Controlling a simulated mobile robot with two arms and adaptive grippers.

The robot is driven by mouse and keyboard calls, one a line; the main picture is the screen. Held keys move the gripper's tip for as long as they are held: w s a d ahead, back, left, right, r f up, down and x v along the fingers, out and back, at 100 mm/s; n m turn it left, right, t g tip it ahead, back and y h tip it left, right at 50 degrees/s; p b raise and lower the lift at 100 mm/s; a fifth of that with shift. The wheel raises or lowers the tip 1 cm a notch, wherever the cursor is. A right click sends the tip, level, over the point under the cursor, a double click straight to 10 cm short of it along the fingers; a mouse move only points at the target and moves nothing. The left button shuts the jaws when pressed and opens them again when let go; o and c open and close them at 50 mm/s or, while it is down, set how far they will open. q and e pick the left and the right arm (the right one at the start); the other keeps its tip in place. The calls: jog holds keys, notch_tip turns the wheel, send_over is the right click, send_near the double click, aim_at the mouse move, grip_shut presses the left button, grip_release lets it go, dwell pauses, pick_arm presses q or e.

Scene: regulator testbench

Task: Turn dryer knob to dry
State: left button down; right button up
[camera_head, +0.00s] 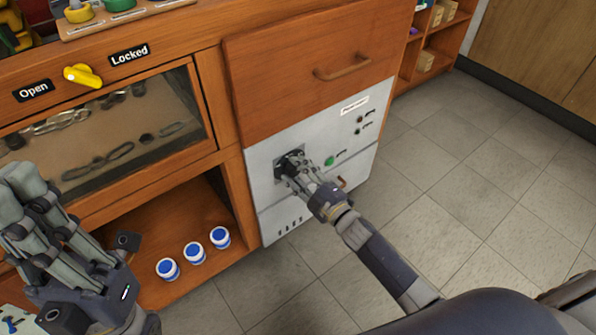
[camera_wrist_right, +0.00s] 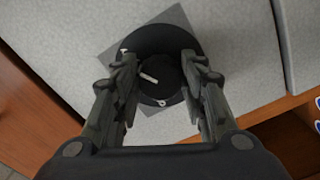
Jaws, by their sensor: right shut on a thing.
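The dryer knob (camera_head: 291,158) is black and sits on the grey front panel (camera_head: 262,182) of the dryer, below a wooden drawer. In the right wrist view, the knob (camera_wrist_right: 168,80) is round with a white pointer line, on a dark round base. My right gripper (camera_head: 293,173) reaches the panel, and its two fingers stand on either side of the knob, shut on it. It also shows in the right wrist view (camera_wrist_right: 159,76). The panel's lettering near the knob is too small to read. My left gripper (camera_head: 35,205) hangs at the left, away from the dryer.
A green button (camera_head: 329,161) and small dark indicators (camera_head: 359,119) are on the same panel. To the left is a glass-fronted compartment with a yellow latch (camera_head: 83,76) between "Open" and "Locked". Several blue-lidded jars (camera_head: 194,252) stand on the shelf below. Tiled floor is clear at right.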

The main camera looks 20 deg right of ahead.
jog(key=o, duration=1.1)
jog(key=shift+c, duration=0.2)
jog(key=v, duration=1.2)
